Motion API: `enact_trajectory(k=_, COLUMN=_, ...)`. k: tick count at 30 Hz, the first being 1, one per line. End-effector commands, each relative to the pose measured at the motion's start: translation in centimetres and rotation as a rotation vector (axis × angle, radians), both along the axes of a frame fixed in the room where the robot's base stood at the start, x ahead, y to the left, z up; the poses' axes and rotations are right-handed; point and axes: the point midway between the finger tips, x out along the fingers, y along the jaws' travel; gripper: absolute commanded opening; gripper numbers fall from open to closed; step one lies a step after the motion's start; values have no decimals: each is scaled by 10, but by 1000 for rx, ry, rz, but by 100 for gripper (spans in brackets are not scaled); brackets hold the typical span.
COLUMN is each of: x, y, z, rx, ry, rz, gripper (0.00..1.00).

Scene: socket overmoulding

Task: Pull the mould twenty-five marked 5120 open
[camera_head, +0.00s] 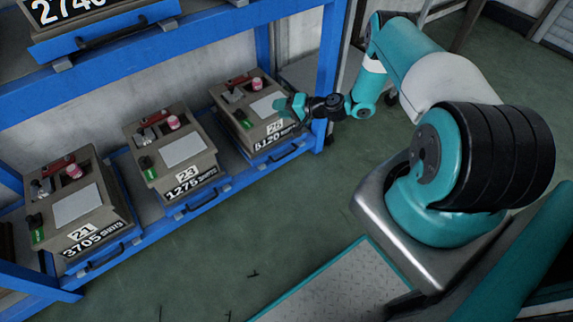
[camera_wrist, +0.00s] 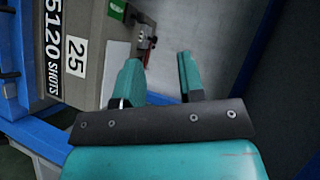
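The mould marked 25 and 5120 shots (camera_head: 272,128) is a grey-brown box at the right end of the blue rack's lower shelf. It also shows on its side in the wrist view (camera_wrist: 88,22), at the upper left. A dark handle (camera_head: 285,151) sits on the blue drawer front below it. My gripper (camera_head: 295,104) is at the mould's right front corner in the head view. In the wrist view its two teal fingers (camera_wrist: 160,80) are apart with nothing between them, to the right of the number plate. Whether a finger touches the mould I cannot tell.
Mould 23 (camera_head: 183,150) and mould 21 (camera_head: 78,207) stand to the left on the same shelf. A blue rack post (camera_head: 327,60) rises close behind my gripper. Another mould (camera_head: 70,12) is on the upper shelf.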

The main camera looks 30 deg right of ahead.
Motion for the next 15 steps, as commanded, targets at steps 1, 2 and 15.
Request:
enact_trajectory(k=1, x=-17, y=-14, z=-59, rx=45, ry=3, rz=-87, gripper=36)
enact_trajectory(k=2, x=-26, y=-21, z=-82, rx=69, ry=-1, rz=-137, gripper=36)
enact_trajectory(k=15, x=-139, y=-44, z=-261, rx=280, ry=-37, rz=-643, gripper=36)
